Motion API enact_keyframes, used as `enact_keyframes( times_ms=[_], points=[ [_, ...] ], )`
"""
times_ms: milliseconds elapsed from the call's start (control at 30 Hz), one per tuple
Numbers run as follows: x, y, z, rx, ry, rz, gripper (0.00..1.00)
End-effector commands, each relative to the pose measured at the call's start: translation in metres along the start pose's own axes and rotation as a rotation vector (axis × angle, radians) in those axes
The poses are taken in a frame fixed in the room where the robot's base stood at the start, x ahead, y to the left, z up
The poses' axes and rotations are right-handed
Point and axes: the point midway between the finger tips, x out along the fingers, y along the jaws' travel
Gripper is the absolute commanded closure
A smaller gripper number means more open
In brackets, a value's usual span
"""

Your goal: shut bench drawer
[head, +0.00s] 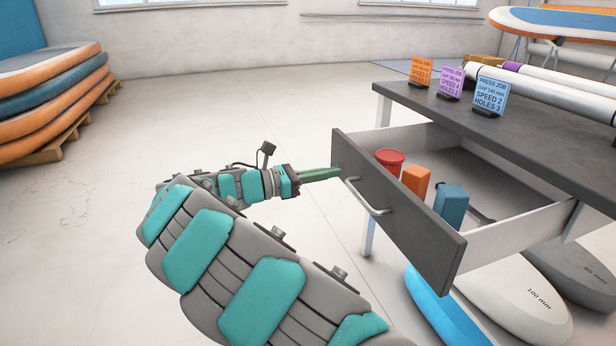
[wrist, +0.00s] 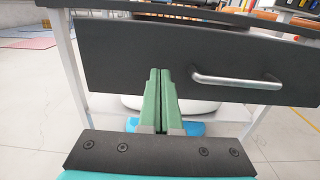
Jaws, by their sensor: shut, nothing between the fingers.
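The bench drawer (head: 400,206) stands pulled out from the grey-topped bench (head: 545,138). Its dark front has a curved metal handle (head: 366,196). In the wrist view the drawer front (wrist: 125,55) fills the upper part, with the handle (wrist: 237,80) to the right of the fingers. My gripper (head: 338,172) is shut and empty, its green fingertips close to the outer face of the front, left of the handle. The fingers also show in the wrist view (wrist: 158,75). I cannot tell whether they touch the front. The drawer holds a red tub (head: 390,162), an orange block (head: 415,181) and a blue block (head: 451,203).
Orange, purple and blue job cards (head: 490,92) stand on the bench, with white rolls (head: 560,90) behind. Under the drawer lie a blue board (head: 440,308) and grey-white shapes (head: 512,305). Stacked boards (head: 55,95) stand far left. The floor between is open.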

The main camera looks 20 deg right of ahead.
Motion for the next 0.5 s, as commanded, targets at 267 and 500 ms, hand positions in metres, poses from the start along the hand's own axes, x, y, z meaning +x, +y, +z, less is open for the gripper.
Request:
enact_keyframes(
  times_ms=[267,500],
  points=[
    [0.022,0.000,0.000,0.000,0.000,-0.002,1.00],
    [0.023,0.000,0.000,0.000,0.000,0.000,1.00]
  ],
)
